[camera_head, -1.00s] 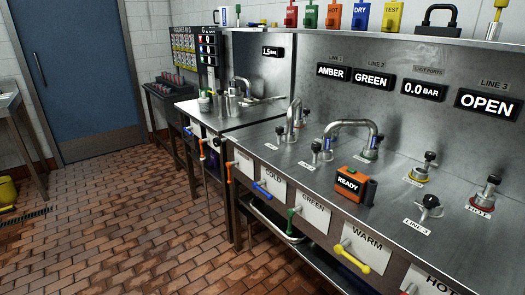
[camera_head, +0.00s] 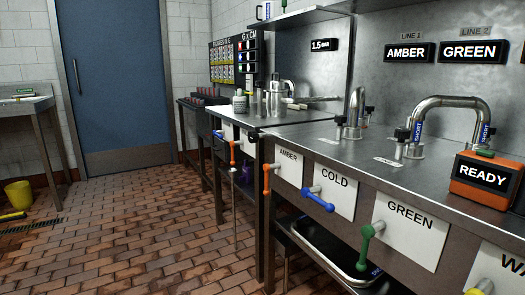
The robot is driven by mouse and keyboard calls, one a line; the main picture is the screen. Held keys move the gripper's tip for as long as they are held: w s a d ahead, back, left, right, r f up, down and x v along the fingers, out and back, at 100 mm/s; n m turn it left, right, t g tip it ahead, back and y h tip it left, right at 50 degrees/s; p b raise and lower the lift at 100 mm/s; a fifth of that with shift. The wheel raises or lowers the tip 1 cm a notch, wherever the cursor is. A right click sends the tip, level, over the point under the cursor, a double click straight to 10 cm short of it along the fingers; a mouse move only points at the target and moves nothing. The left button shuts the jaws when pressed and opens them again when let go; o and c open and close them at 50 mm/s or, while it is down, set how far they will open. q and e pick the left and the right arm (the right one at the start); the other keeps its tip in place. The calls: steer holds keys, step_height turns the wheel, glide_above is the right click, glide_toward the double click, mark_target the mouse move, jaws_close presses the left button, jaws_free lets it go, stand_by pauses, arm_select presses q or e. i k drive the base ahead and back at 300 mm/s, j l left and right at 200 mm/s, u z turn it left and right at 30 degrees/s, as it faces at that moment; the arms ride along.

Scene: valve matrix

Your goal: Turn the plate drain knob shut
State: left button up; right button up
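No knob carries a readable plate drain label, so I cannot tell which one it is. On the front of the farther steel bench, a small dark knob (camera_head: 251,136) sits near the corner, with an orange lever (camera_head: 233,153) to its left. On the nearer bench front are an orange handle (camera_head: 266,181) by the AMBER plate, a blue lever (camera_head: 319,200) by the COLD plate and a green handle (camera_head: 366,243) by the GREEN plate. Neither of my grippers is in view.
The steel counter (camera_head: 345,145) runs along the right, with curved pipes and an orange READY box (camera_head: 484,182) on it. Metal cups (camera_head: 274,103) stand on the farther bench. The brick floor (camera_head: 150,225) is open at left, before a blue door (camera_head: 118,75). A yellow bucket (camera_head: 19,194) stands far left.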

mark_target(254, 137)
steer(key=i+j+z, duration=0.15)
steer(key=z, duration=0.2)
steer(key=i+j+z, duration=0.15)
steer(key=z, duration=0.15)
steer(key=i+j+z, duration=0.15)
steer(key=z, duration=0.2)
steer(key=i+j+z, duration=0.1)
steer(key=j, duration=0.25)
steer(key=i+j, duration=0.1)
steer(key=j, duration=0.2)
steer(key=i+j+z, duration=0.15)
steer(key=j, duration=0.2)
